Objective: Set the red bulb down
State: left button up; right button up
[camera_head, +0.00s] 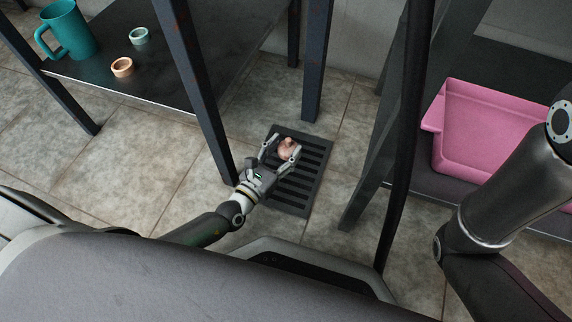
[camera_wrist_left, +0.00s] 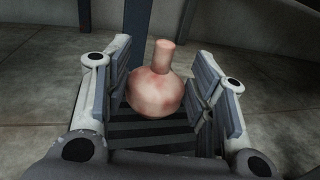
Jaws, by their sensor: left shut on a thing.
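The red bulb (camera_head: 287,148) looks pale pinkish red, with a round body and a short neck. In the left wrist view the bulb (camera_wrist_left: 155,92) sits between the finger pads, neck pointing up. My left gripper (camera_head: 282,149) is shut on it, over the far part of a dark slotted floor grate (camera_head: 290,200). The wrist view also shows the gripper (camera_wrist_left: 158,100) with a finger on each side of the bulb. I cannot tell whether the bulb's underside touches the grate. My right gripper is out of view; only part of that arm shows at the right.
A pink tray (camera_head: 490,125) lies on a low shelf at the right. Tiled floor is clear at left.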

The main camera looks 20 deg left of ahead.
pick_arm(q)
notch_tip(320, 180, down, 7)
jog(key=b, duration=0.4)
jog(key=shift+r, duration=0.15)
jog(key=o, duration=1)
